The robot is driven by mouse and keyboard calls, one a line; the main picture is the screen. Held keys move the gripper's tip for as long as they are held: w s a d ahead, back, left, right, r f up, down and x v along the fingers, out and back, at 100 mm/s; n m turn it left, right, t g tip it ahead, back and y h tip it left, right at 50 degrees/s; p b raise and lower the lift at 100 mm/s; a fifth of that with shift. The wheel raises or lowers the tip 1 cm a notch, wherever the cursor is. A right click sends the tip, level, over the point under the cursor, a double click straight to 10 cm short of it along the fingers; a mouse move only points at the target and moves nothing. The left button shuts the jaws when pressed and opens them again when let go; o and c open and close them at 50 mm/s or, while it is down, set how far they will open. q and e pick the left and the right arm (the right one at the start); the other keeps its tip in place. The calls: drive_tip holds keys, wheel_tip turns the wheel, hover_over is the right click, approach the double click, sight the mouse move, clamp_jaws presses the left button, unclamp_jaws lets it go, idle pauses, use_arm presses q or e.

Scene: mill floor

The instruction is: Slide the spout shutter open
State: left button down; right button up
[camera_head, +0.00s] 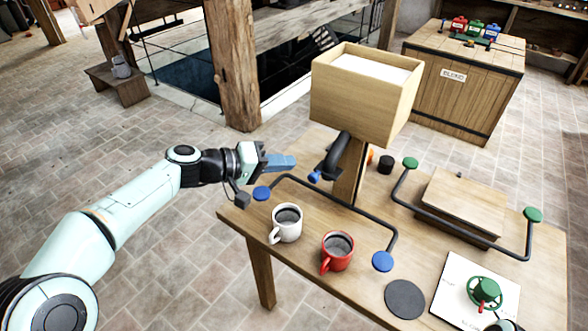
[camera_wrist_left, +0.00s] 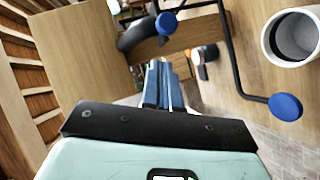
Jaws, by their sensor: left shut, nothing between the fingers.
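The wooden hopper box (camera_head: 365,100) stands on a post above the table. The spout (camera_wrist_left: 140,36) and the blue knob (camera_wrist_left: 166,23) also show in the left wrist view. I cannot make out the shutter plate itself or how far open it is. My left gripper (camera_head: 290,161), with blue fingers, is shut and empty, a little left of the knob and apart from it. Its fingers (camera_wrist_left: 163,82) point toward the spout.
A black rail with blue ends (camera_head: 382,261) curves around the near side. A white mug (camera_head: 287,223) and a red mug (camera_head: 337,250) stand nearby. A second rail with green ends (camera_head: 410,163) and a wooden block (camera_head: 462,205) are right.

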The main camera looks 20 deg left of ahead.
sight(316, 172)
use_arm(q)
drive_tip(key=shift+s+d+f, duration=0.2)
drive_tip(key=shift+d+f, duration=0.2)
drive_tip(key=shift+d, duration=0.3)
drive_tip(key=shift+s+d+f, duration=0.15)
drive_tip(key=shift+d+f, duration=0.25)
drive_tip(key=shift+d, duration=0.3)
use_arm(e)
drive_tip(key=shift+f, duration=0.15)
use_arm(q)
drive_tip(key=d+b, duration=0.1)
drive_tip(key=s+d+b, duration=0.1)
drive_tip(key=d, duration=0.2)
drive_tip(key=shift+s+d+b, duration=0.2)
drive_tip(key=shift+s+b, duration=0.15)
drive_tip(key=shift+b, duration=0.05)
use_arm(e)
drive_tip(key=shift+w+f, duration=0.2)
drive_tip(key=shift+f, duration=0.85)
use_arm(q)
drive_tip(key=shift+r, duration=0.1)
